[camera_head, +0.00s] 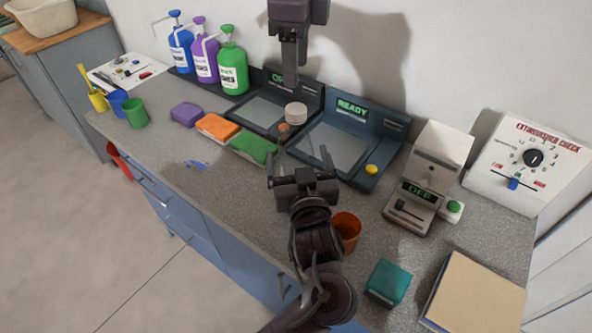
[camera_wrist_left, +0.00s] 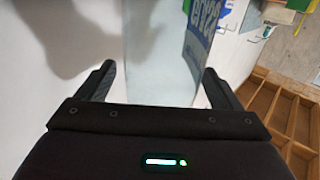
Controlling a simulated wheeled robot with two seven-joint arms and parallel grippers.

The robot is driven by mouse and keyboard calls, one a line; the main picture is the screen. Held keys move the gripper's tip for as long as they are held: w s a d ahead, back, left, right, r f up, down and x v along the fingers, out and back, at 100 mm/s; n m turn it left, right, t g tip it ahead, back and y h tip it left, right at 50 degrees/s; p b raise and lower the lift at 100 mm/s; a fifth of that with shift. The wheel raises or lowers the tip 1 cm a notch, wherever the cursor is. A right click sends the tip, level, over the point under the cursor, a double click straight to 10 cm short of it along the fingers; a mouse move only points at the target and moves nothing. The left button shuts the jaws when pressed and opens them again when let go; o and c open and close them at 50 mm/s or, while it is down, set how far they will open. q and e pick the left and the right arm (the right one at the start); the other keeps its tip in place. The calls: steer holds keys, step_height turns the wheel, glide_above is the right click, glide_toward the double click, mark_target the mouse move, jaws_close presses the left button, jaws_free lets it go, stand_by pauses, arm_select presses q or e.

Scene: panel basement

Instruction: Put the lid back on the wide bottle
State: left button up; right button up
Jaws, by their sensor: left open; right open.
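My left gripper (camera_head: 302,176) is open over the front middle of the counter, its fingers pointing toward the back. In the left wrist view the open fingers (camera_wrist_left: 158,72) stand on either side of a large clear, pale cylinder (camera_wrist_left: 160,45), which looks like the wide bottle; contact is not clear. In the head view the bottle's outline is hard to make out. A white round piece (camera_head: 296,112), which looks like the lid, shows beyond the left gripper; its support is unclear. My right gripper (camera_head: 290,82) is open, hanging above it, apparently empty.
Two dark scale-like devices (camera_head: 350,152) stand behind. A grey device (camera_head: 428,180) and an orange cup (camera_head: 346,230) are to the right. Purple, orange and green blocks (camera_head: 218,127) and several pump bottles (camera_head: 232,72) are left. The front left counter (camera_head: 165,150) is mostly clear.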

arm_select(q)
steer(key=shift+w, duration=0.1)
steer(key=shift+c, duration=0.6)
arm_select(e)
steer(key=shift+s, duration=0.1)
arm_select(q)
steer(key=c, duration=1.4)
steer(key=shift+c, duration=1.3)
jaws_close()
arm_select(e)
steer(key=shift+m, duration=0.6)
steer(key=m, duration=1.2)
